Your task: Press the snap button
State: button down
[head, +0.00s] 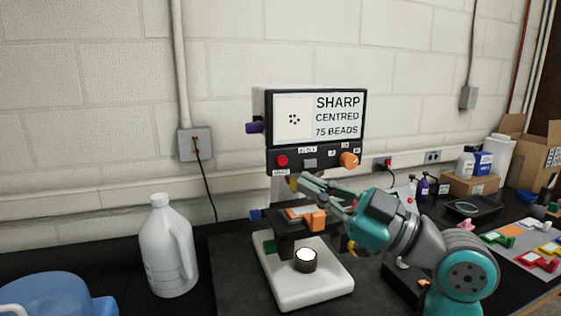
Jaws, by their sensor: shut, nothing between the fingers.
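A dark instrument with a lit screen (318,117) stands against the wall. The screen reads "SHARP CENTRED 75 BEADS" beside a small cluster of dots. A red round button (282,161) sits at the left of the panel below the screen. A small white label (281,172) lies just under it, too small to read surely. My gripper (297,180) reaches in from the right, shut and empty. Its tips appear just below and right of the red button in the picture. I cannot tell the depth gap between them.
A grey button (310,163) and an orange knob (349,160) share the panel. Below is a white base (285,292) with a lit round lamp (306,255) and a dark stage. A white jug (168,247) stands left; bottles and boxes stand right.

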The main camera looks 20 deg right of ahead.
jog(key=w, duration=0.8)
jog(key=shift+w, duration=0.3)
jog(key=shift+w, duration=0.1)
dwell(1.2)
jog(key=shift+w, duration=0.3)
jog(key=shift+w, duration=0.45)
dwell(0.8)
jog(key=shift+s, duration=0.85)
jog(key=shift+s, duration=2.5)
